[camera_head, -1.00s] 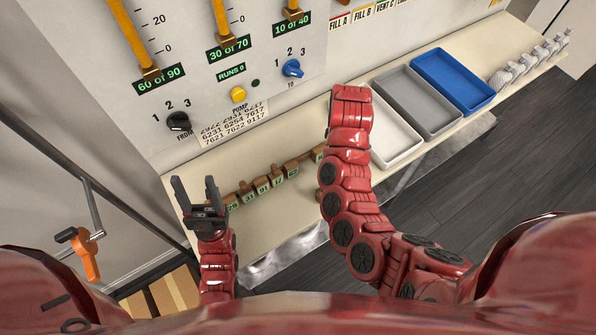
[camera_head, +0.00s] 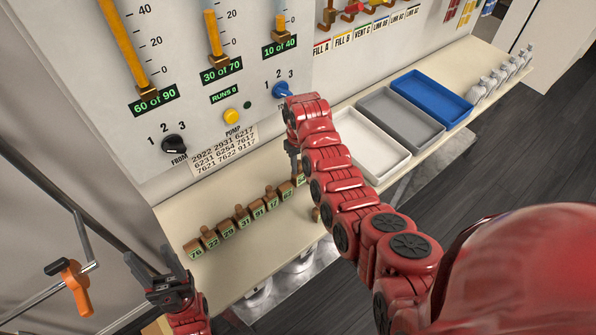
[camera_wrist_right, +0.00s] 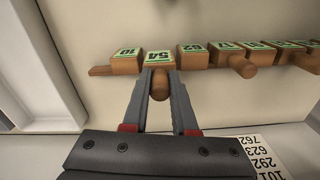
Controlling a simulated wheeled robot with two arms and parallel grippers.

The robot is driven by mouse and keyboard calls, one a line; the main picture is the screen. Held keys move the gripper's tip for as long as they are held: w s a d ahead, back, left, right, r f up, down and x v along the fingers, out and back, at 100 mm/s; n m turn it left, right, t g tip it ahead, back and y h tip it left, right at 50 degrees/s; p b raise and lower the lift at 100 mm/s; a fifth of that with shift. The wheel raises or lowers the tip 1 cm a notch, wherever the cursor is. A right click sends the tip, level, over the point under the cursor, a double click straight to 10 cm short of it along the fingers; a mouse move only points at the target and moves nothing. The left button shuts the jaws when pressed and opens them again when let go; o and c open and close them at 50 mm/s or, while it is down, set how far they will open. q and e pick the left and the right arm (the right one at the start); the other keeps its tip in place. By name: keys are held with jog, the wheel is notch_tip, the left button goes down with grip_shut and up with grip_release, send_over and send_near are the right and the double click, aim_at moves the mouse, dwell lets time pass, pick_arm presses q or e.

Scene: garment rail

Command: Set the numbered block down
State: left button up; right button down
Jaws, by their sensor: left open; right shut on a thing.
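In the right wrist view my right gripper (camera_wrist_right: 158,78) is shut on the wooden knob of the block numbered 54 (camera_wrist_right: 158,56). This block has a green number plate and stands in line between block 62 (camera_wrist_right: 192,56) and another numbered block (camera_wrist_right: 126,60). I cannot tell whether it rests fully on its support. In the head view the right gripper (camera_head: 294,162) points down at the right end of the block row, and the arm hides much of block 54 (camera_head: 300,180). My left gripper (camera_head: 150,255) is open and empty at the lower left, apart from the blocks.
Several more numbered blocks (camera_head: 243,217) run leftward along the cream shelf (camera_head: 230,262). White (camera_head: 372,148), grey (camera_head: 400,117) and blue (camera_head: 431,92) trays lie to the right, with grey bottles (camera_head: 490,83) beyond. The panel with knobs and a yellow button (camera_head: 231,116) rises behind.

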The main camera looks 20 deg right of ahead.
aim_at(299, 172)
jog(key=shift+s+a+f+p, duration=0.1)
jog(key=shift+f+p, duration=0.2)
jog(key=shift+f, duration=1.4)
jog(key=shift+f, duration=0.2)
jog(key=c, duration=0.7)
grip_release()
jog(key=shift+r, duration=0.1)
